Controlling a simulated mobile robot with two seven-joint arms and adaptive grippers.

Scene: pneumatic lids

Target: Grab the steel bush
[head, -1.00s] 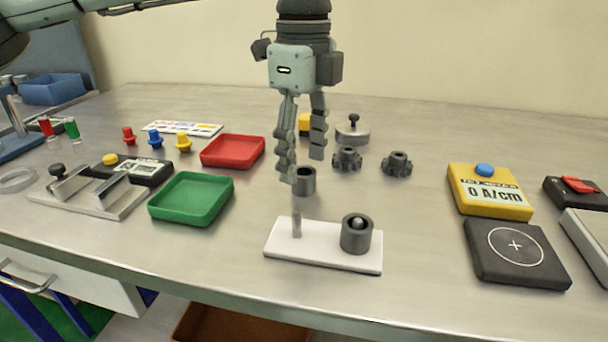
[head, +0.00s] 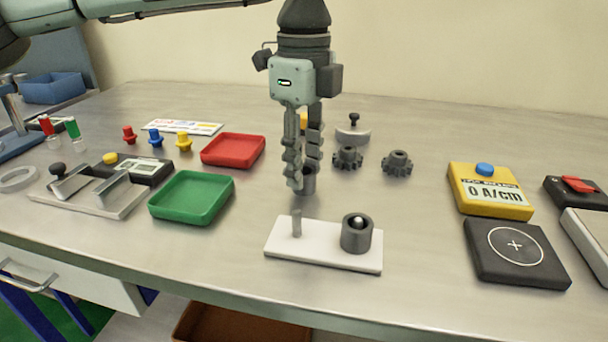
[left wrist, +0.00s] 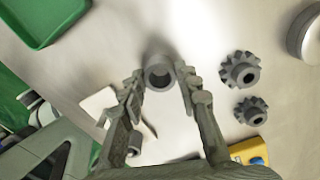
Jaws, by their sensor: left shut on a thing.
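The steel bush (head: 308,181) is a dark grey hollow cylinder standing upright on the table, just behind the white plate. In the left wrist view the bush (left wrist: 158,73) sits between the two fingertips with its open bore showing. My left gripper (head: 304,178) points down from above and is shut on the bush; its near finger hides part of it in the head view. A second, similar dark grey cylinder (head: 356,240) stands on the right of the white plate (head: 322,251), around a round-topped post. My right gripper is not in view.
A bare grey pin (head: 297,224) rises from the plate's left side. Two dark gears (head: 397,163) and a knobbed weight (head: 352,131) stand behind right. Red (head: 233,151) and green (head: 191,198) trays lie left. A yellow meter (head: 489,191) and black pad (head: 515,253) lie right.

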